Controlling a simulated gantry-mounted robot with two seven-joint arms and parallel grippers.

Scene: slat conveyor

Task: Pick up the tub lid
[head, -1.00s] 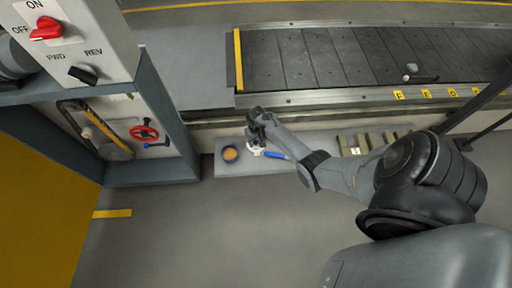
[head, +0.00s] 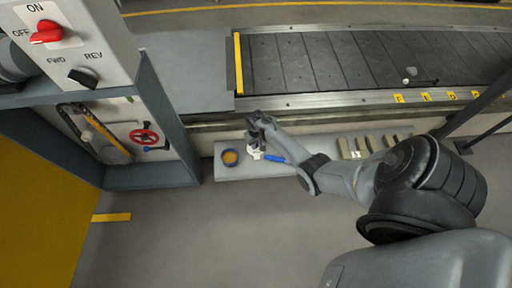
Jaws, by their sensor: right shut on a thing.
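A small round blue-rimmed tub (head: 229,157) with orange-tan contents stands open at the left end of a low grey ledge. My right gripper (head: 252,138) is just right of and behind the tub, at the ledge. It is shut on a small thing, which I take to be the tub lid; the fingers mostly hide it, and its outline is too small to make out. A white tool with a blue handle (head: 274,158) lies beside the gripper, close to it. My left gripper is not in view.
Several tan blocks (head: 374,143) stand on the ledge (head: 290,172) at right. The slat conveyor (head: 330,60) runs behind it, with a small pale-ended item. A control panel (head: 75,40) and a red handwheel (head: 145,137) are at left. The floor in front is clear.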

